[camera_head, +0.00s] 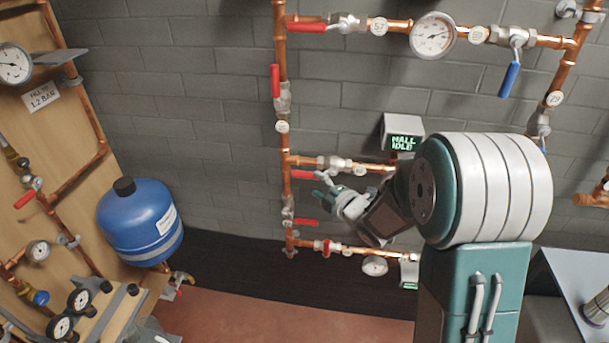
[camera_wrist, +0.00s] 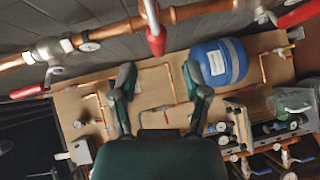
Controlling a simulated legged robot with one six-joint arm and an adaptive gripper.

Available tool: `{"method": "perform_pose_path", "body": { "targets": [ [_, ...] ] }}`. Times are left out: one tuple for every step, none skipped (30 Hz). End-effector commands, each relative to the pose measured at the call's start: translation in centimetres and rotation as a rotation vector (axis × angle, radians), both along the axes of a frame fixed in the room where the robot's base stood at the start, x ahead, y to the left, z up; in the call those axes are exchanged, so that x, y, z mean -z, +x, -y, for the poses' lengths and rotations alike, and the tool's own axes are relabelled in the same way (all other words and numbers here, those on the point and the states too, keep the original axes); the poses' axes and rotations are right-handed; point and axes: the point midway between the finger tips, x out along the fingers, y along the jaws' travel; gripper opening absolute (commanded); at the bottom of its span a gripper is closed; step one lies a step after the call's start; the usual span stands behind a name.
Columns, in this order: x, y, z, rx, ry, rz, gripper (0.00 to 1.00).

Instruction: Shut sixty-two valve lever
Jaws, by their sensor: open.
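My gripper (camera_head: 322,192) is in front of the copper pipes on the grey wall, its teal fingers near a red valve lever (camera_head: 304,175) on the middle pipe. In the wrist view my gripper (camera_wrist: 158,80) is open, with nothing seen between its fingers. A red lever (camera_wrist: 156,40) hangs from the pipe at the top of that view, above the gap between the fingertips. Another red lever (camera_wrist: 28,91) hangs at the left below a valve. Several tagged valves are in view; I cannot read a sixty-two on any tag, so I cannot tell which lever it is.
Another red lever (camera_head: 306,222) lies just below my gripper, above a lower pipe with a small gauge (camera_head: 375,266). A vertical copper pipe (camera_head: 285,150) runs left of my gripper. A green-lit display (camera_head: 403,143) is behind my arm. A blue tank (camera_head: 140,222) stands left.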

Motion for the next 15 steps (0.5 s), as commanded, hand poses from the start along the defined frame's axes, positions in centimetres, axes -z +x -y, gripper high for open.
{"method": "perform_pose_path", "body": {
  "targets": [
    [0.2,0.8,-0.7,-0.003,0.001,0.0,0.61],
    [0.3,1.3,-1.0,-0.003,0.001,0.0,0.61],
    [0.4,2.0,-1.3,-0.002,0.0,0.0,0.61],
    [0.5,2.4,-1.6,-0.002,0.001,-0.001,0.61],
    [0.5,2.8,-1.9,-0.002,0.001,0.0,0.61],
    [0.6,3.3,-2.2,-0.001,0.002,-0.001,0.61],
    [0.6,3.7,-2.4,-0.001,0.001,0.0,0.61],
    [0.7,4.0,-2.6,0.0,0.001,-0.002,0.61],
    [0.7,4.3,-2.8,0.0,0.001,-0.002,0.61],
    [0.7,4.6,-2.9,0.0,0.001,-0.001,0.61],
    [0.8,4.7,-3.1,0.0,0.002,-0.001,0.61],
    [0.8,4.9,-3.2,0.0,0.002,-0.001,0.61],
    [0.8,5.0,-3.2,0.0,0.002,-0.001,0.61],
    [0.8,5.1,-3.3,0.001,0.002,-0.002,0.61],
    [0.8,5.2,-3.3,0.001,0.002,-0.002,0.61]
  ]
}}
